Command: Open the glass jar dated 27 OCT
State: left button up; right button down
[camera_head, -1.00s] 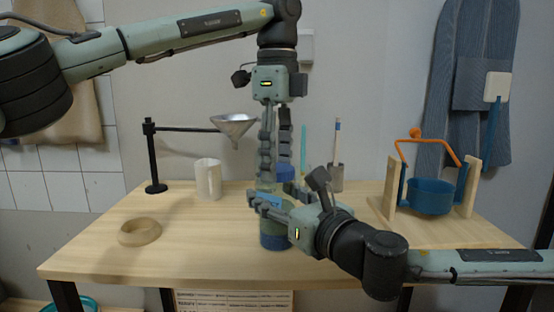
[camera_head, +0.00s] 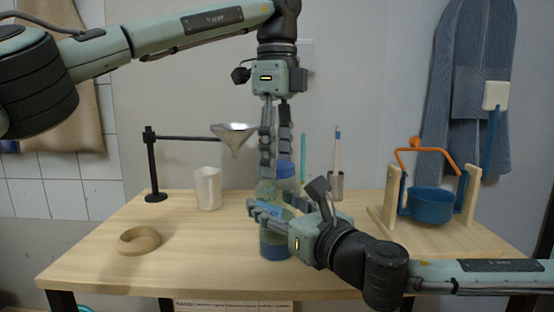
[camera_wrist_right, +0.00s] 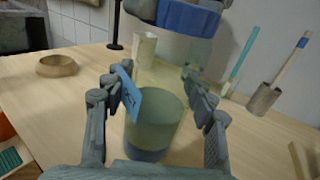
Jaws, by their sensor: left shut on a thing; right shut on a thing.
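A glass jar (camera_head: 273,229) with greenish contents and a blue bottom layer stands upright near the middle of the table. Its blue lid (camera_head: 286,170) shows between my left gripper's fingers. The right wrist view shows the jar (camera_wrist_right: 153,122), its lid (camera_wrist_right: 188,18) and a blue tag (camera_wrist_right: 128,96) whose writing I cannot read. My left gripper (camera_head: 275,165) points down from above, shut on the lid. My right gripper (camera_head: 262,209) comes from the right, shut on the jar body.
A wooden ring (camera_head: 139,240) and a white cup (camera_head: 208,188) are on the left of the table. A funnel (camera_head: 234,136) hangs from a black stand (camera_head: 152,170). A brush holder (camera_head: 336,186) is behind; a blue pot (camera_head: 430,204) hangs in a wooden frame at right.

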pick_arm(q)
jog(key=shift+r, duration=2)
pick_arm(e)
jog(key=shift+c, duration=2.3)
grip_release()
